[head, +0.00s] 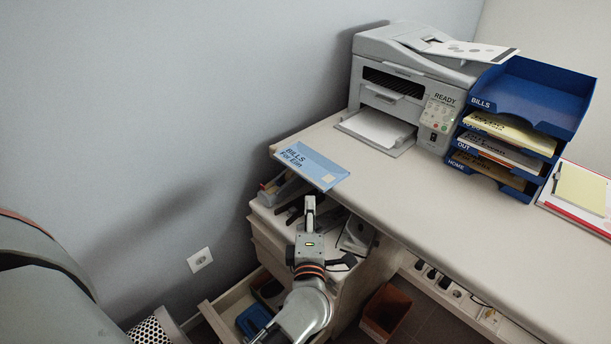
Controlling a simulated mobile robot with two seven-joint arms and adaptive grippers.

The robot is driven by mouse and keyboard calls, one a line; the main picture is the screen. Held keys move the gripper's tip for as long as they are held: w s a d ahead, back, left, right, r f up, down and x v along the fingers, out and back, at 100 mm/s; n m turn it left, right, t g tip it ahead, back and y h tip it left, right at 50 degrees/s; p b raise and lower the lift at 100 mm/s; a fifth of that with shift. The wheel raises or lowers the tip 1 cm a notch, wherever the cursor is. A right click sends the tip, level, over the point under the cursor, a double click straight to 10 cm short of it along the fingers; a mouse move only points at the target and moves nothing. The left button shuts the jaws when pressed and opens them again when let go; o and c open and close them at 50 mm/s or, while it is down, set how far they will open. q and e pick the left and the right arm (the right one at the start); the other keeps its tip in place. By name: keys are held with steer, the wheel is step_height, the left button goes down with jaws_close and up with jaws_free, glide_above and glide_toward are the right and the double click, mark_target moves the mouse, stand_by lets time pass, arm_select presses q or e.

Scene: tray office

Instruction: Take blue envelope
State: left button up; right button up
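The blue envelope (313,163) is light blue and marked "BILLS For Elin". It lies at the left end of the desk, and its near edge appears to stick out past the desk edge. My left gripper (310,203) is just below that near edge in the head view, pointing up toward it. A small gap shows between the fingertips and the envelope. I see the fingers edge-on, so their opening is hidden. My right gripper is not in view.
A printer (399,95) stands on the desk (430,195), with a blue letter tray stack (533,92) to its right. A drawer unit (268,236) with small office items is below the envelope. An orange bin (386,312) stands under the desk.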

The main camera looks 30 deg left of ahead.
mark_target(310, 182)
arm_select(q)
steer(key=b+x, duration=0.1)
steer(key=x, duration=0.7)
steer(key=shift+w+a+r, duration=0.1)
steer(key=shift+w, duration=0.15)
steer(key=shift+w+a, duration=0.15)
steer(key=shift+w, duration=0.05)
steer(key=shift+w+a, duration=0.15)
steer(key=shift+w, duration=0.15)
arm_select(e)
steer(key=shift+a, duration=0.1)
arm_select(q)
steer(key=shift+f, duration=0.2)
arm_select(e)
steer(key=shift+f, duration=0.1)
